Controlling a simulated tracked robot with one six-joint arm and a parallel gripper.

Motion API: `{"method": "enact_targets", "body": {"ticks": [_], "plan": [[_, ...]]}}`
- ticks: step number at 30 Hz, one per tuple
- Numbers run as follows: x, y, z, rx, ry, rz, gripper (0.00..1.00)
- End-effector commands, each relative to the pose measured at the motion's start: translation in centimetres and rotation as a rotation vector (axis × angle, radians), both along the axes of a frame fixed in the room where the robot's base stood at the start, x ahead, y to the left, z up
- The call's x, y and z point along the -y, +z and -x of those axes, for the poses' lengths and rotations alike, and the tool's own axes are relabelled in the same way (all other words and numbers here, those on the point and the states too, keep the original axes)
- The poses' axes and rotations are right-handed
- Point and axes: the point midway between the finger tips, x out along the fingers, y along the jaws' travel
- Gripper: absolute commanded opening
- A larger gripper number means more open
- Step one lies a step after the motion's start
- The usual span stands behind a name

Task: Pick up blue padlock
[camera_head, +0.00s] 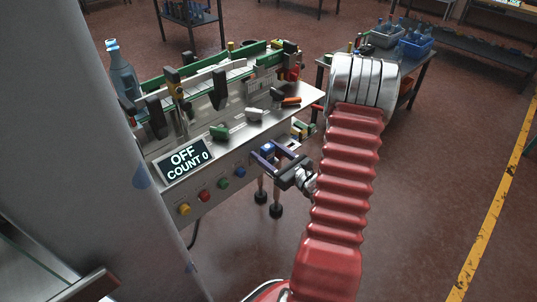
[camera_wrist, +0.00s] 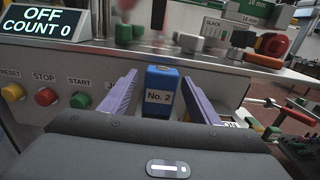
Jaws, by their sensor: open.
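The blue padlock (camera_wrist: 159,92) shows as a blue block with a white "No. 2" label in the wrist view. It sits at the front panel of the machine, under the edge of its top. In the head view it is a small blue patch (camera_head: 267,151) partly hidden by my gripper (camera_head: 268,162). My gripper also shows in the wrist view (camera_wrist: 163,90), its purple fingers open on either side of the padlock. Gaps show between the padlock and both fingers. Its shackle cannot be made out.
The machine's panel carries a display (camera_head: 186,165) reading OFF, COUNT 0, and several coloured buttons, including a red stop button (camera_wrist: 47,96). Green, white and orange handles lie on the metal ledge (camera_head: 240,131) above. Red and green parts (camera_wrist: 262,130) stand close at the right.

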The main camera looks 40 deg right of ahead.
Motion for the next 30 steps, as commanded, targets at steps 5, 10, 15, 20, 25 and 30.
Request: {"method": "enact_targets", "body": {"ticks": [5,10,15,20,25,30], "plan": [[0.0,0.01,0.01,0.0,0.0,0.0,0.56],[0.0,0.02,0.02,0.0,0.0,0.0,0.5],[0.0,0.02,0.02,0.0,0.0,0.0,0.38],[0.0,0.02,0.02,0.0,0.0,0.0,0.27],[0.01,0.02,0.03,0.0,0.0,0.0,0.15],[0.02,0.04,0.03,0.001,0.0,0.001,0.04]]}}
